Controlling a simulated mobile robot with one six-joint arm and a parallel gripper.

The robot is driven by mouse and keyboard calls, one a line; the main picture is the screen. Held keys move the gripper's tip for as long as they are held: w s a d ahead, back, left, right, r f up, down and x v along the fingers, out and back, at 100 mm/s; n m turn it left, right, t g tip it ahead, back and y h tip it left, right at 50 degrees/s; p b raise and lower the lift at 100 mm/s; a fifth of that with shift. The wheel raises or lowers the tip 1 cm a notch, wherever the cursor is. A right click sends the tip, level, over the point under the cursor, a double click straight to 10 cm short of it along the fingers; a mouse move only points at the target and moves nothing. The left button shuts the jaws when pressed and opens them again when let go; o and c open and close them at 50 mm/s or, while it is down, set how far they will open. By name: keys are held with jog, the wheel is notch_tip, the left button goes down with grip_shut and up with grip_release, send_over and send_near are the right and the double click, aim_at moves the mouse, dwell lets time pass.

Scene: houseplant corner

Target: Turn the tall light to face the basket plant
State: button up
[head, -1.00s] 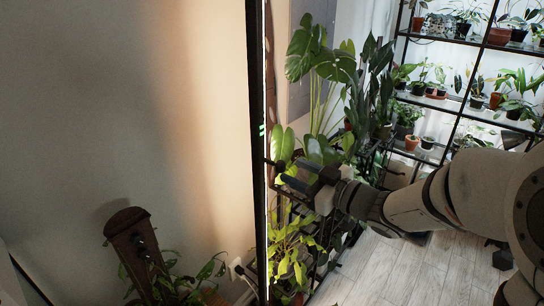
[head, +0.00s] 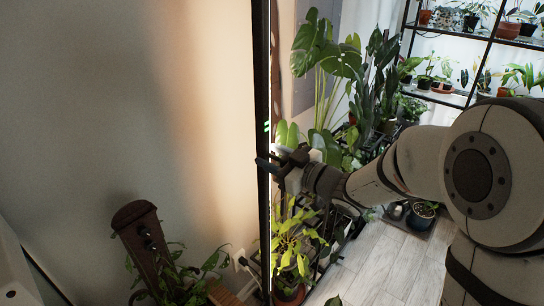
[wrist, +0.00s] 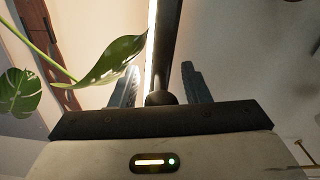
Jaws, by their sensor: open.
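The tall light (head: 262,90) is a thin black upright post with a glowing white strip along its right side in the head view. In the wrist view the post (wrist: 166,35) stands between my two fingers, with its lit strip on the left. My gripper (head: 272,166) is open around the post at mid-height; it also shows in the wrist view (wrist: 160,84). I cannot tell whether either finger touches the post. A leafy plant (head: 212,262) sits low at the left beside a brown woven-looking edge (head: 224,295); it may be the basket plant. Its pot is mostly hidden.
A dark brown upright piece (head: 138,240) stands at lower left. Large-leaved plants (head: 325,60) and a yellow-green plant (head: 290,238) crowd behind my gripper. A black shelf (head: 440,95) holds pots. In the wrist view a leaf (wrist: 115,60) hangs close to the left finger.

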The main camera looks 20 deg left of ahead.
grip_shut()
dwell(0.3)
